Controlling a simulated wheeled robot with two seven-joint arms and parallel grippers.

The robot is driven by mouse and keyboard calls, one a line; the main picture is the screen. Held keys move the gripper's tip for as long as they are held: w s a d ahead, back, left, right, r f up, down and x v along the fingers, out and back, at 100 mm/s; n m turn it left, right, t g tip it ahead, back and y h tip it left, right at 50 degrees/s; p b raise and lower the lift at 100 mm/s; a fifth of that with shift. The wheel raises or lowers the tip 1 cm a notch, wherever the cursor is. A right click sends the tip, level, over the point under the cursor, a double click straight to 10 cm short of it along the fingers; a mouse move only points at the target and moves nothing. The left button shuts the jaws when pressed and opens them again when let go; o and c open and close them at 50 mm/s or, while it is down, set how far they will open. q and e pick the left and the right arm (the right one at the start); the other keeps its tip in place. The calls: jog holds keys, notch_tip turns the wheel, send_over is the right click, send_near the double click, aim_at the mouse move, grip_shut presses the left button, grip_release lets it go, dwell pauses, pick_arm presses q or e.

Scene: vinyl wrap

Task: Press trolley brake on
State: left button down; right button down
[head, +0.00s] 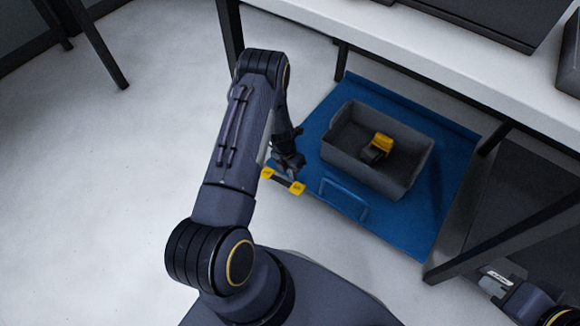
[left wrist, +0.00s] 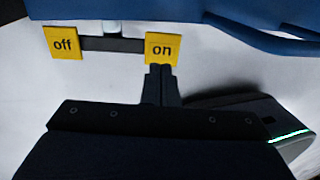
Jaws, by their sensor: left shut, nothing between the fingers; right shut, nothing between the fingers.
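The brake pedal is a dark bar with two yellow tabs at the blue trolley's (head: 325,112) near edge. In the left wrist view the "off" tab (left wrist: 62,43) is on the left and the "on" tab (left wrist: 162,48) on the right. Both tabs also show in the head view, "off" (head: 267,173) and "on" (head: 297,187). My left gripper (left wrist: 160,70) is shut and empty, its fingertips at the lower edge of the "on" tab; whether they touch it I cannot tell. My right gripper (head: 487,277) is shut and empty at the lower right, partly visible.
A grey bin (head: 400,181) holding a yellow and black object (head: 378,147) sits on the trolley. A blue handle (head: 345,197) is at its near side. A white table (head: 390,45) with dark legs stands over the trolley's far side. Floor at left is clear.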

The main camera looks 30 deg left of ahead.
aim_at(299, 189)
pick_arm(q)
jog(key=b+x, duration=0.2)
jog(key=x, duration=0.4)
dwell(0.3)
jog(key=shift+d+f+y, duration=0.35)
jog(key=shift+d+y, duration=0.1)
jog(key=shift+y, duration=0.25)
jog(key=shift+d+f+b, duration=0.25)
jog(key=shift+f+b, duration=0.35)
jog(key=shift+f, duration=0.05)
jog(key=shift+d+f+b, duration=0.3)
jog(key=shift+f+b, duration=0.3)
jog(key=shift+f, duration=0.1)
jog(key=shift+s+d+f, duration=0.1)
jog(key=shift+f, duration=0.05)
